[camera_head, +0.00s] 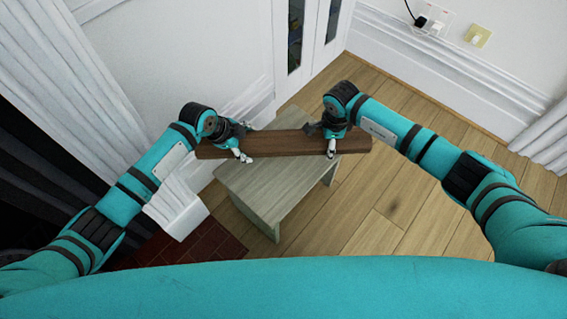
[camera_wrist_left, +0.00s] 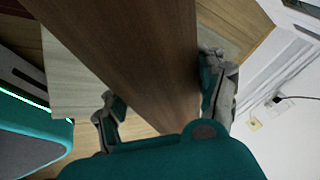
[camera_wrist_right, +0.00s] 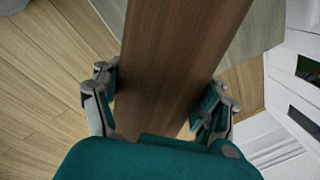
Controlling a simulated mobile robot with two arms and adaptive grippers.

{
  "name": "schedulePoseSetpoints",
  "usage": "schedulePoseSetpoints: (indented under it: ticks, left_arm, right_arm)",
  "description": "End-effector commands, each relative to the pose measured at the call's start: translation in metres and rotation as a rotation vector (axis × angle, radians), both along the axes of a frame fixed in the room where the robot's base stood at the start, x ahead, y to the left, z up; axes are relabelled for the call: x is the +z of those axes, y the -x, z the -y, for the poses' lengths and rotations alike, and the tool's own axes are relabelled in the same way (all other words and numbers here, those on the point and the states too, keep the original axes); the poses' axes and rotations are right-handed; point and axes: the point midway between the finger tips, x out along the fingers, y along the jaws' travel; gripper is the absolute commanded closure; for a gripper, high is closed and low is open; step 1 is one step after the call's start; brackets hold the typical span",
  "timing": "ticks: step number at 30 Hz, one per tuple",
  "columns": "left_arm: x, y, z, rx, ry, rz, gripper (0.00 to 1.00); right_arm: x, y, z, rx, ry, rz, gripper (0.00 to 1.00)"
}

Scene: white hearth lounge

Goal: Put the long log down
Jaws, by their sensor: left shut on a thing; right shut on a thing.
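The long log (camera_head: 284,143) is a dark brown, squared beam. It lies crosswise in the head view, over a small grey-wood table (camera_head: 262,187). My left gripper (camera_head: 240,142) is shut on the log near its left end. My right gripper (camera_head: 333,137) is shut on it near its right end. In the left wrist view the log (camera_wrist_left: 140,50) runs between the two fingers, and in the right wrist view the log (camera_wrist_right: 175,70) does too. I cannot tell whether the log touches the tabletop. Its right end reaches past the table's edge.
A white panelled wall (camera_head: 180,60) stands behind and left of the table. A white cabinet with dark glass panes (camera_head: 295,35) is at the back. Dark red tiles (camera_head: 190,245) lie at the lower left. Bare wooden floor (camera_head: 400,215) is free to the right.

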Motion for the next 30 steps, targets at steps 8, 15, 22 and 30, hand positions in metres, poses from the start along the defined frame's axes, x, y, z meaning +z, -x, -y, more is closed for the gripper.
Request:
schedulePoseSetpoints:
  ticks: [8, 15, 22, 30]
  left_arm:
    - [-0.005, -0.004, 0.000, 0.003, 0.005, 0.010, 0.87]
    - [-0.005, -0.004, 0.000, 0.003, 0.005, 0.010, 0.87]
    - [-0.008, -0.004, 0.000, 0.003, 0.005, 0.010, 0.87]
    - [-0.018, -0.004, 0.001, 0.003, 0.005, 0.010, 0.87]
  right_arm:
    - [-0.007, -0.002, 0.001, -0.005, -0.001, 0.004, 0.85]
    - [-0.007, -0.002, 0.001, -0.005, -0.001, 0.003, 0.85]
    - [-0.010, -0.002, 0.001, -0.004, 0.000, 0.003, 0.85]
    - [-0.020, -0.002, 0.001, -0.004, 0.000, 0.003, 0.85]
